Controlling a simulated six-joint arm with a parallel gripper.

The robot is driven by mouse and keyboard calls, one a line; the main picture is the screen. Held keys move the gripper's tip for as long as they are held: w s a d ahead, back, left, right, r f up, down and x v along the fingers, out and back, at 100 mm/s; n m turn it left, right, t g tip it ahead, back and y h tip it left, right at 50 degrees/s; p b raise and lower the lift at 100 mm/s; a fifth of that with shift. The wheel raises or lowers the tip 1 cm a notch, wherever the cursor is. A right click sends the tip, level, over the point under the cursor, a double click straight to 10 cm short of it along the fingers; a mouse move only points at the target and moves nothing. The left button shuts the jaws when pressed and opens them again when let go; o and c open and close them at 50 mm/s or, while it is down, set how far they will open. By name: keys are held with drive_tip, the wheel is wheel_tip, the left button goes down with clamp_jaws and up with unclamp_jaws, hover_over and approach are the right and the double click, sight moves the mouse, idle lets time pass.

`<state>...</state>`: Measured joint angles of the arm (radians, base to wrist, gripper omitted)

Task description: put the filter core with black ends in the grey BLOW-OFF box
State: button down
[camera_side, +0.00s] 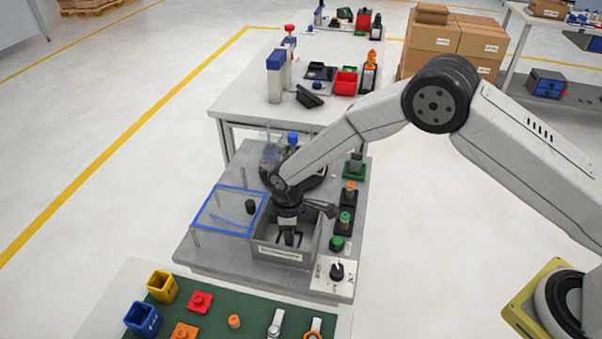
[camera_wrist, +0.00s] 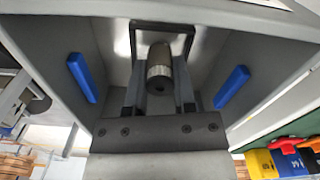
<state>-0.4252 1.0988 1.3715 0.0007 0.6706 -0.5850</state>
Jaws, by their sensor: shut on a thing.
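The grey BLOW-OFF box (camera_side: 283,253) stands open-topped on the grey bench, with a white label on its front wall. My gripper (camera_side: 288,238) points down into the box opening in the side view. In the wrist view my gripper (camera_wrist: 158,90) is shut on the filter core (camera_wrist: 159,72), a cylinder with black ends and a silvery middle band. The core lies between the two fingers, inside the box walls (camera_wrist: 225,60). In the side view the core cannot be told apart from the dark fingers. Whether it touches the box floor cannot be told.
A clear blue-framed cover (camera_side: 213,228) adjoins the box's left side. Two blue pads (camera_wrist: 232,87) show on opposite box walls. A green mat (camera_side: 205,318) with bins lies in front.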

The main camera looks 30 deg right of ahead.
drive_tip(key=shift+f, duration=0.1)
drive_tip(key=shift+c, duration=2.2)
unclamp_jaws()
wheel_tip(320, 180, up, 12)
